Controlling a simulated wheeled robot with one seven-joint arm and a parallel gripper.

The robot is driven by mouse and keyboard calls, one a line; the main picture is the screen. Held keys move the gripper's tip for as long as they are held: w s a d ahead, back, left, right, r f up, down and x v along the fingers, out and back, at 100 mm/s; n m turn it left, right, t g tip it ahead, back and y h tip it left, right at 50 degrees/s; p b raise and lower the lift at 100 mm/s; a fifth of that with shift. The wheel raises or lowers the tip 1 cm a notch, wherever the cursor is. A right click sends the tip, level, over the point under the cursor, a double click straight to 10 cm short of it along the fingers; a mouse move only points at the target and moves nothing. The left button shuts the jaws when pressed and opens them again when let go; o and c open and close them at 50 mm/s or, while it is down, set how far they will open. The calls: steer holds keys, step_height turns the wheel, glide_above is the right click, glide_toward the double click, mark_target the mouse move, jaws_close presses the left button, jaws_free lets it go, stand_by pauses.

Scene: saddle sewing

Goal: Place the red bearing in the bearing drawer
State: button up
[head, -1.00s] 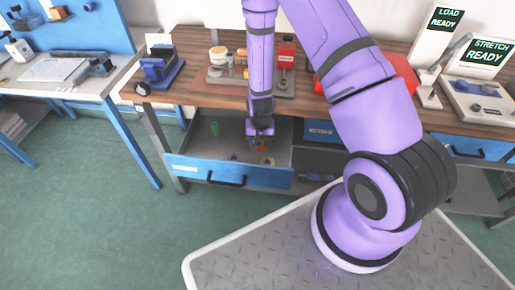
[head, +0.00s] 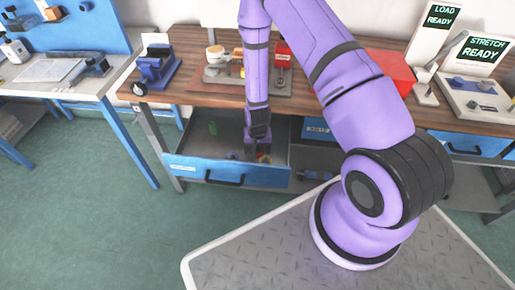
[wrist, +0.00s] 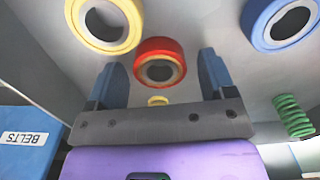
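The red bearing (wrist: 160,62) lies inside the open bearing drawer (head: 270,178), which is pulled out below the wooden bench. In the wrist view it sits just beyond and between my fingers, with a gap on both sides. My gripper (wrist: 162,82) is open and reaches down into the drawer; it also shows in the head view (head: 258,150). A yellow bearing (wrist: 103,20) and a blue bearing (wrist: 283,20) lie on either side of the red one. In the head view the red bearing is mostly hidden by my gripper.
A green spring (wrist: 293,116) and a small yellow ring (wrist: 158,101) are also in the drawer. A blue drawer labelled BELTS (wrist: 27,140) is beside it. The bench top (head: 200,87) overhangs the drawer's back. Open floor (head: 110,225) lies in front.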

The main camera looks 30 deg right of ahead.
steer(key=shift+r, duration=0.15)
steer(key=s+a+r+n+t, duration=0.1)
steer(key=s+r, duration=0.1)
steer(key=r, duration=1.8)
steer(key=s+r+n+t, duration=0.1)
steer(key=r+n+t, duration=0.1)
steer(key=r, duration=1.8)
steer(key=s+d+r+n+t, duration=0.1)
steer(key=s+r+n+t, duration=0.1)
steer(key=s+r, duration=1.4)
steer(key=s, duration=0.4)
steer(key=shift+r, duration=0.35)
